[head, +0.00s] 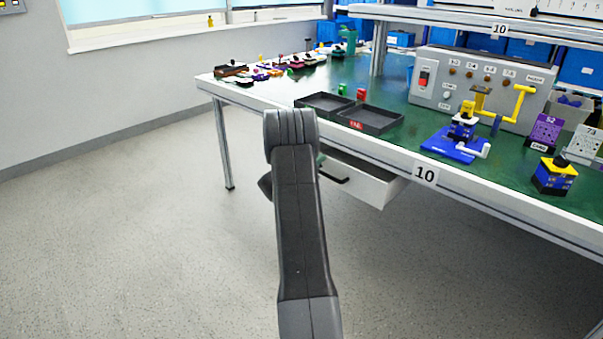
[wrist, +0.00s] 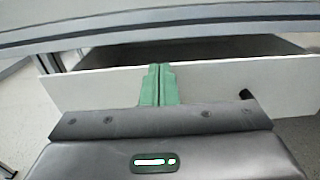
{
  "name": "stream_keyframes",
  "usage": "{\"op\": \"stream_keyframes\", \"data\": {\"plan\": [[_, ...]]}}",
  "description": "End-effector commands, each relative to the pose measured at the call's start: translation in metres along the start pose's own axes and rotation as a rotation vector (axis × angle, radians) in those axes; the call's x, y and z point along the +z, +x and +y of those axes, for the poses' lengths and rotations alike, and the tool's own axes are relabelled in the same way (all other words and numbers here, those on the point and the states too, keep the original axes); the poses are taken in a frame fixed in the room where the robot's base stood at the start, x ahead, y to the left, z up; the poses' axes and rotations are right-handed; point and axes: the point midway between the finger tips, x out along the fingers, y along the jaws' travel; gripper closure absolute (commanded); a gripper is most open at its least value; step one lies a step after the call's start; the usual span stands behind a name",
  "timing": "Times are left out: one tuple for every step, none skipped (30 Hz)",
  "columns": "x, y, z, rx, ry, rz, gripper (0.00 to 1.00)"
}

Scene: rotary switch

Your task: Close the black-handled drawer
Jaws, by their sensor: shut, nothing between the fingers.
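The drawer (head: 375,187) hangs under the green workbench and stands partly open. Its white front also crosses the wrist view (wrist: 215,82), with the dark inside visible behind its top edge. Its black handle (head: 334,174) is partly hidden by my arm in the head view; a piece of it shows right of my fingers in the wrist view (wrist: 247,95). My gripper (wrist: 158,84) is shut and empty, its green fingers together in front of the drawer front, left of the handle. I cannot tell whether the fingertips touch the panel. My arm mostly hides the gripper in the head view.
The workbench edge (head: 425,174) runs above the drawer, close over my gripper. Black trays (head: 370,119), a grey switch panel (head: 480,85) and a blue-based fixture (head: 455,146) stand on top. A bench leg (head: 223,145) is at left. The floor (head: 150,240) in front is clear.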

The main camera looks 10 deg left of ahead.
Motion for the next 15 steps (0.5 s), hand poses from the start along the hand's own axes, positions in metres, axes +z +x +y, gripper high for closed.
{"op": "stream_keyframes", "data": {"plan": [[-0.002,0.012,-0.001,-0.003,0.003,-0.002,1.0],[-0.002,0.018,-0.001,-0.002,0.002,-0.002,1.0],[-0.001,0.025,0.0,-0.001,0.002,-0.002,1.0],[-0.001,0.029,0.0,-0.001,0.001,-0.002,1.0],[-0.001,0.034,0.0,-0.001,0.001,-0.002,1.0],[-0.001,0.039,0.0,-0.001,0.002,-0.001,1.0],[-0.001,0.042,0.0,0.0,0.001,0.0,1.0],[-0.001,0.044,0.0,0.0,0.001,-0.001,1.0],[-0.001,0.047,0.0,0.0,0.001,-0.001,1.0],[-0.001,0.049,0.0,0.0,0.0,-0.001,1.0],[0.0,0.05,0.0,0.001,0.0,-0.001,1.0],[0.0,0.052,0.001,0.001,0.0,0.0,1.0],[0.0,0.053,0.001,0.001,0.0,0.0,1.0],[0.001,0.053,0.001,0.001,0.001,0.0,1.0],[0.001,0.054,0.001,0.001,0.001,-0.001,1.0]]}}
